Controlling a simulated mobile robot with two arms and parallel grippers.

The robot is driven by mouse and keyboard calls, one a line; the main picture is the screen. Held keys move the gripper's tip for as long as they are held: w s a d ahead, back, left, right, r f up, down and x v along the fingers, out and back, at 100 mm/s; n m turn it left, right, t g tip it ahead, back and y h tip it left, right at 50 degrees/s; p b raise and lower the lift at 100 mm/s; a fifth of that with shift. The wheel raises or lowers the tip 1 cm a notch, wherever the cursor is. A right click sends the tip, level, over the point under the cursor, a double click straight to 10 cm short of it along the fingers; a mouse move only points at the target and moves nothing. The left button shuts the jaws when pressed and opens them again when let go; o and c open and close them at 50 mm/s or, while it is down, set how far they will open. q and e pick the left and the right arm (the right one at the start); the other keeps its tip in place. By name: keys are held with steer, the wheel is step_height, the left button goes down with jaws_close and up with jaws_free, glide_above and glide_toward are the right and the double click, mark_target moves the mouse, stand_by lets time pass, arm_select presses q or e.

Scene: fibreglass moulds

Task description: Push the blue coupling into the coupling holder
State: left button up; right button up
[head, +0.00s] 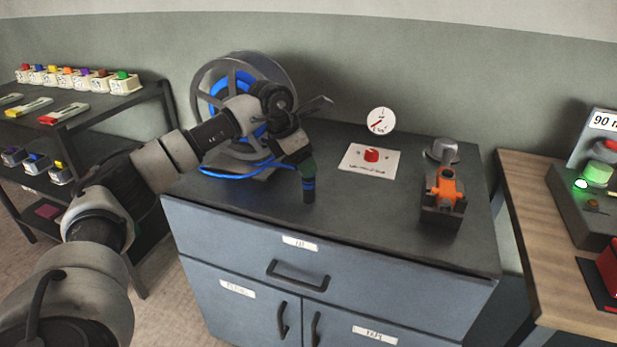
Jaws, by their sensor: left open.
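A small dark upright cylinder with a blue band (308,188) shows on or just above the cabinet top, below my left gripper; it looks like the blue coupling. A dark green part sits directly above the blue band. My left gripper (312,130) is open, with one dark finger reaching up and right and the other pointing down, close to the green part. I cannot tell whether that finger touches it. No part is clearly recognisable as the coupling holder. My right gripper is not in view.
A reel with blue hose (222,80) stands behind my left arm. A white card with a red knob (371,156), a wall gauge (381,121) and an orange-and-black fixture (443,190) are to the right. A shelf (95,105) with coloured parts is left. The cabinet's front middle top is clear.

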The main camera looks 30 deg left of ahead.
arm_select(q)
steer(key=shift+x, duration=2.6)
steer(key=shift+s, duration=0.15)
steer(key=shift+c, duration=0.4)
steer(key=c, duration=0.9)
steer(key=shift+c, duration=0.2)
